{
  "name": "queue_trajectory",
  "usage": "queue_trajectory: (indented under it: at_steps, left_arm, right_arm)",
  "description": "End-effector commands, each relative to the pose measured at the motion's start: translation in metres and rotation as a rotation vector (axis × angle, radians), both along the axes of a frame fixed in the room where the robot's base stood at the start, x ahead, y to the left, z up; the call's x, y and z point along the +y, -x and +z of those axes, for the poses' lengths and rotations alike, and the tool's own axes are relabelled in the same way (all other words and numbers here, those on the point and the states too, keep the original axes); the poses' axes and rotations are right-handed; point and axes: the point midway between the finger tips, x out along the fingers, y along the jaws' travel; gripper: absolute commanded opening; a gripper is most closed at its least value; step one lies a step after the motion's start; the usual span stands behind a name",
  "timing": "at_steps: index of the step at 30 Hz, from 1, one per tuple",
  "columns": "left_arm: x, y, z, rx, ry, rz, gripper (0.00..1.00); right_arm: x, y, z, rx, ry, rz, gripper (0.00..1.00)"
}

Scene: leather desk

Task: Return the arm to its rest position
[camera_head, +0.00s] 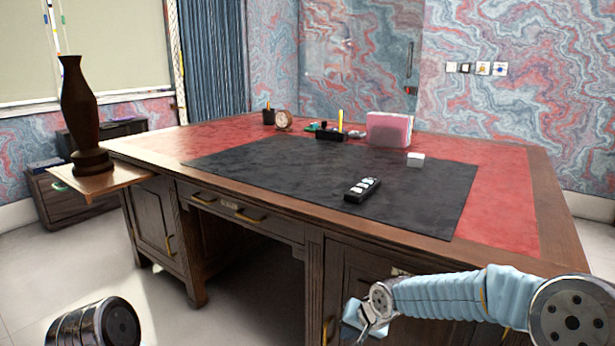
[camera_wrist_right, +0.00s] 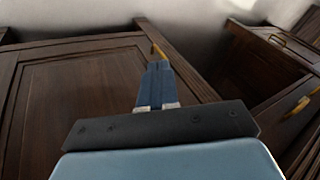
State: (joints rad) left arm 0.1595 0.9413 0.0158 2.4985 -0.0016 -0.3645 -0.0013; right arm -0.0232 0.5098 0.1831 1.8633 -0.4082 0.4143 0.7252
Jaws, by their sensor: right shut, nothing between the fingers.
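My right arm comes in from the lower right in the head view. Its gripper (camera_head: 365,318) is low, in front of the desk's drawers and below the desktop edge. In the right wrist view the blue fingers (camera_wrist_right: 155,85) are together with nothing between them, and dark wooden panels of the desk lie beyond. A part of my left arm shows at the lower left of the head view; the left gripper is out of view.
The wooden desk (camera_head: 540,215) has a red top with a black mat (camera_head: 270,170). On it are a black item with white blocks (camera_head: 362,189), a white block (camera_head: 415,159), a pink-white box (camera_head: 389,130) and a clock (camera_head: 283,120). A dark vase (camera_head: 78,105) stands at left.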

Motion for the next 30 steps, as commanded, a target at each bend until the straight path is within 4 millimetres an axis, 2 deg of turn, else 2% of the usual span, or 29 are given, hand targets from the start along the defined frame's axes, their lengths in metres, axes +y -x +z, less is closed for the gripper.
queue_trajectory:
  at_steps: [1, 3, 5, 6, 9, 12, 15, 18, 30]
  left_arm:
    - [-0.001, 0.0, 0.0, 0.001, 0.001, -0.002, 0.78]
    - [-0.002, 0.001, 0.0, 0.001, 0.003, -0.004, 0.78]
    - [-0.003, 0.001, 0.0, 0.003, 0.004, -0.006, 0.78]
    - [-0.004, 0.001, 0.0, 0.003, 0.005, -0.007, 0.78]
    - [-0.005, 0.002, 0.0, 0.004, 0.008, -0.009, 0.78]
    - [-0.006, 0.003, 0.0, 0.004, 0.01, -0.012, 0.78]
    - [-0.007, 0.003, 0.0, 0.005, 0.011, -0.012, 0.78]
    - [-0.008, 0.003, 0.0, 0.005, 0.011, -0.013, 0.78]
    - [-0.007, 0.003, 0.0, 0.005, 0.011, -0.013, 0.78]
  right_arm:
    - [0.004, 0.022, -0.046, 0.053, -0.013, 0.037, 0.0]
    - [0.008, 0.054, -0.099, 0.101, -0.036, 0.081, 0.0]
    - [0.009, 0.086, -0.141, 0.139, -0.05, 0.108, 0.0]
    - [0.009, 0.11, -0.165, 0.163, -0.056, 0.124, 0.0]
    - [0.005, 0.169, -0.213, 0.217, -0.056, 0.149, 0.0]
    - [-0.001, 0.219, -0.241, 0.256, -0.04, 0.166, 0.0]
    - [-0.007, 0.252, -0.255, 0.28, -0.02, 0.18, 0.0]
    - [-0.01, 0.267, -0.26, 0.29, -0.008, 0.186, 0.0]
    - [-0.011, 0.269, -0.261, 0.29, -0.005, 0.188, 0.0]
